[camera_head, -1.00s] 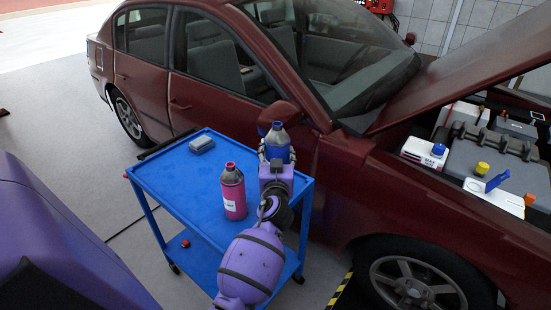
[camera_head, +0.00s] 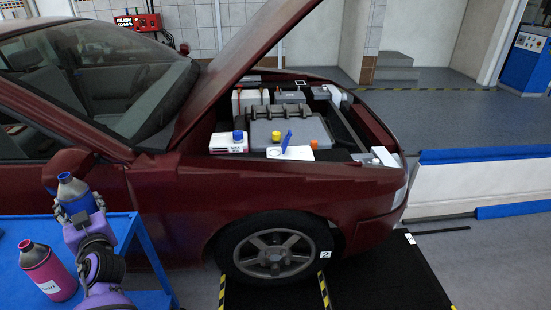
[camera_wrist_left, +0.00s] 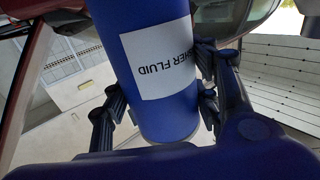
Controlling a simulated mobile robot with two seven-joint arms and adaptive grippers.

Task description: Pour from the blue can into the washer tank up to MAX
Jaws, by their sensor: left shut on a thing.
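In the left wrist view the can (camera_wrist_left: 158,85) shows a white label reading "…SHER FLUID", upside down, between the fingers. A white tank with a flipped-up blue lid (camera_head: 288,141) sits in the open engine bay. A white tank with a closed blue cap (camera_head: 228,143) and level marks is to its left. I cannot tell any fluid level. My right gripper is not in view.
A pink bottle (camera_head: 48,270) stands on the blue trolley (camera_head: 122,228) beside the car. The red car's raised hood (camera_head: 235,65) slopes above the engine bay's left side. A yellow cap (camera_head: 276,136) is near the tanks. Floor at the right is open.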

